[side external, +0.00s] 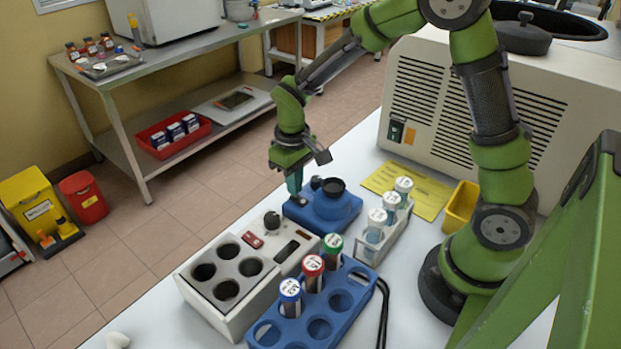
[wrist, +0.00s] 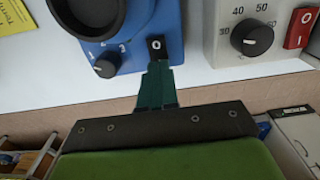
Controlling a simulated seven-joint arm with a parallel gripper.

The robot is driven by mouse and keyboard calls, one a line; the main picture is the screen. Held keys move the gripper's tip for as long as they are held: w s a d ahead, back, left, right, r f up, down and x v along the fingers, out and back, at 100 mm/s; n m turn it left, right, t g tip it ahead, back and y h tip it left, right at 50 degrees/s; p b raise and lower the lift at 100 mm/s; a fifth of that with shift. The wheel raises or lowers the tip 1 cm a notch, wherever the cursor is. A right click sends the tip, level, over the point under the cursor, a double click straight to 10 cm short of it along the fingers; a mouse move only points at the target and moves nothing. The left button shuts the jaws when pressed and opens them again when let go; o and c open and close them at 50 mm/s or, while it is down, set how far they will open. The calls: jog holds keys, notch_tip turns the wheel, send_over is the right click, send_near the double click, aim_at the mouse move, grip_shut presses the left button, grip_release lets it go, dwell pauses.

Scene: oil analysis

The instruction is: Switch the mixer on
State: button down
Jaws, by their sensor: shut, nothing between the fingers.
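The mixer (side external: 335,211) is a blue unit with a black round cup on top, standing on the white bench. In the wrist view the mixer (wrist: 120,58) shows a black dial (wrist: 107,66) with numbers and a black rocker switch (wrist: 155,46) marked O. My gripper (side external: 297,194) is shut and empty, pointing down at the mixer's front. In the wrist view its teal fingertips (wrist: 157,64) are right at the lower end of the rocker switch and cover part of it. I cannot tell whether they touch it.
A white block heater (side external: 232,272) with several wells, a knob and a red switch (wrist: 299,28) stands close by the mixer. A blue rack (side external: 318,318) with capped tubes and a clear rack (side external: 375,250) with white-capped vials stand near. A yellow bin (side external: 461,206) is further right.

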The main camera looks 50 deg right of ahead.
jog(key=shift+f, duration=0.65)
jog(key=shift+r, duration=3.55)
jog(key=shift+f, duration=0.1)
jog(key=s+r+m+t+y, duration=0.2)
jog(key=s+r+m+t, duration=0.2)
jog(key=s+r+t, duration=0.3)
jog(key=s+r, duration=0.5)
jog(key=s, duration=0.2)
jog(key=shift+s+r, duration=0.3)
jog(key=shift+s, duration=0.05)
